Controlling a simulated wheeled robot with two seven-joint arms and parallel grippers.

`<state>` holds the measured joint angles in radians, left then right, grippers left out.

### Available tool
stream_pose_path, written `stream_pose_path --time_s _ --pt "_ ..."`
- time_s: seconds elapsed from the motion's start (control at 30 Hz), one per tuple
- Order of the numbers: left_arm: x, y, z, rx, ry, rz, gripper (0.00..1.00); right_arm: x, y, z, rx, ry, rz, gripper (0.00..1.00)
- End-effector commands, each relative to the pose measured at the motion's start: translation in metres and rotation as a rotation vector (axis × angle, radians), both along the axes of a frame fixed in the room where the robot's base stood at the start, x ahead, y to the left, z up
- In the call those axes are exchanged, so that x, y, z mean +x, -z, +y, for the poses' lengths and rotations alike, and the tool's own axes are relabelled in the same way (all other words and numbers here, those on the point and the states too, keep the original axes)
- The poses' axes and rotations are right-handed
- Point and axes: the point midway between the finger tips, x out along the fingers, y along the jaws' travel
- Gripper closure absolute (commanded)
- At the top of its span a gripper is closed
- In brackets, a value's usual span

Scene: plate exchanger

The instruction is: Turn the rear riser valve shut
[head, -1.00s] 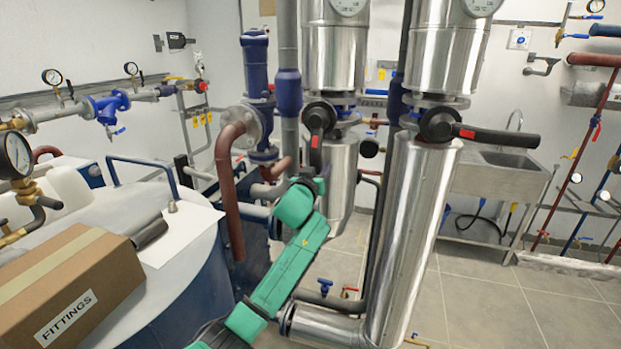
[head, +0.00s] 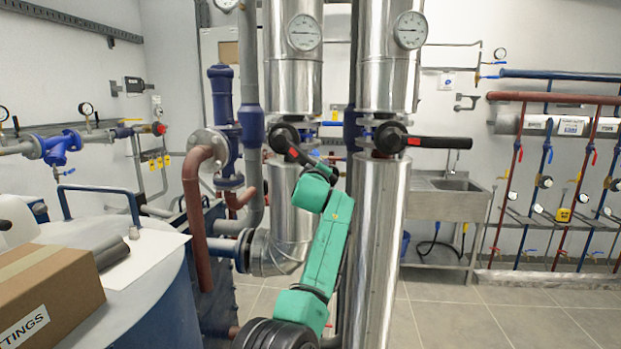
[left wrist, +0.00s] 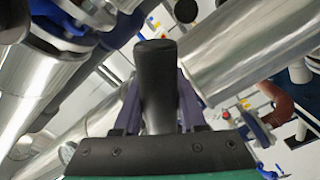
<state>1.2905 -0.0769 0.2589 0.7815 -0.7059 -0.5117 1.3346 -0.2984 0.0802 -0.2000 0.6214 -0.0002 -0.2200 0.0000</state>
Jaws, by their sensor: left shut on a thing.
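The rear riser valve (head: 285,138) sits on the left, farther steel-clad riser in the head view. Its black lever (head: 297,153), with a red mark, slants down and to the right. My left gripper (head: 327,172) is at the lever's lower end, and its fingers are mostly hidden there by my green arm. In the left wrist view the black lever grip (left wrist: 158,85) stands between the two fingers of my left gripper (left wrist: 160,105), which is shut on it. My right gripper is in neither view.
The nearer riser (head: 375,240) stands just right of my left arm. Its valve lever (head: 440,142) points right. A red-brown bent pipe (head: 193,220) and a cardboard box (head: 50,290) are on the left. Open floor (head: 490,315) lies to the right, before a sink (head: 445,185).

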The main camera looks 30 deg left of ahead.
Motion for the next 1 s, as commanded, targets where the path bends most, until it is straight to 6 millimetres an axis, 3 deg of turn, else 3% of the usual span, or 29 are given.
stream_pose_path --time_s 0.03,0.5,1.0 --pt "0.0 -0.018 -0.005 -0.037 0.004 -0.027 1.0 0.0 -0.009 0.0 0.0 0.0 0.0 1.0" --pt "0.004 -0.069 -0.015 -0.413 0.001 -0.16 1.0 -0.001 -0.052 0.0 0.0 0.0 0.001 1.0" --pt "0.003 -0.086 -0.012 -0.568 0.0 -0.215 1.0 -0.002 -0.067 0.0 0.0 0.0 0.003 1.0"
